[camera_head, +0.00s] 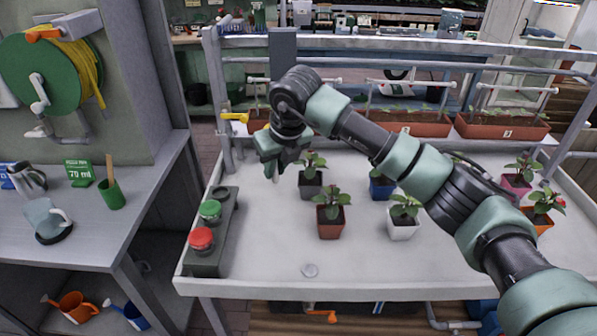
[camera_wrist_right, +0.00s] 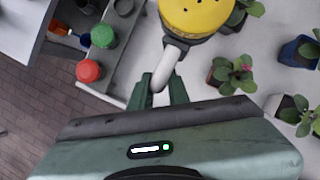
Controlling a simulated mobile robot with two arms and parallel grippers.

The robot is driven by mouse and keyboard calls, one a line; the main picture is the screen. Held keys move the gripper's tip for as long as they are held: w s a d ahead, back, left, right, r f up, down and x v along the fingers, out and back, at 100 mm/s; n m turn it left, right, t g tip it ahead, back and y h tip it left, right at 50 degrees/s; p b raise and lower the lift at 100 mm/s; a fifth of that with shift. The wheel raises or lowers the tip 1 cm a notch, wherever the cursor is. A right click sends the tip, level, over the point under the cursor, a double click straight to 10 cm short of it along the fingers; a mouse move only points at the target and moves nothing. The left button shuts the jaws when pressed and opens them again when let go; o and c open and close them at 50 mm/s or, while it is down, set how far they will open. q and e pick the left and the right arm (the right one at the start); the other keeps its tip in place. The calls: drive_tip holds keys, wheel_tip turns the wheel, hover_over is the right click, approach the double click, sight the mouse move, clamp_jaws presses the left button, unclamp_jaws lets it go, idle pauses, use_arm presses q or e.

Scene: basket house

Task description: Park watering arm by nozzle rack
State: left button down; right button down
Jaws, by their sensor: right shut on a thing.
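My right gripper (camera_head: 276,160) is above the left part of the white bench, at the far end of the nozzle rack and slightly right of it. In the wrist view, the right gripper (camera_wrist_right: 160,92) is shut on the pale curved neck (camera_wrist_right: 168,68) of a yellow, perforated watering head (camera_wrist_right: 195,14). In the head view the yellow head is hidden behind my arm. The dark nozzle rack (camera_head: 222,238) lies along the bench's left side. It holds a red-topped nozzle (camera_head: 201,239) and a green-topped nozzle (camera_head: 210,211), with an empty round socket at its far end. My left gripper is out of view.
Potted plants stand on the bench (camera_head: 270,275), including a brown pot (camera_head: 330,222) and a white pot (camera_head: 403,222). A yellow handle (camera_head: 235,117) is on the rear left post. A grey side table (camera_head: 85,225) stands left.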

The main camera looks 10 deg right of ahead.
drive_tip(key=shift+w+a+r, duration=0.2)
drive_tip(key=shift+a, duration=0.5)
drive_tip(key=c, duration=1.6)
unclamp_jaws()
drive_tip(key=shift+o, duration=1)
drive_tip(key=shift+a, duration=0.2)
drive_tip(key=shift+a+f, duration=0.1)
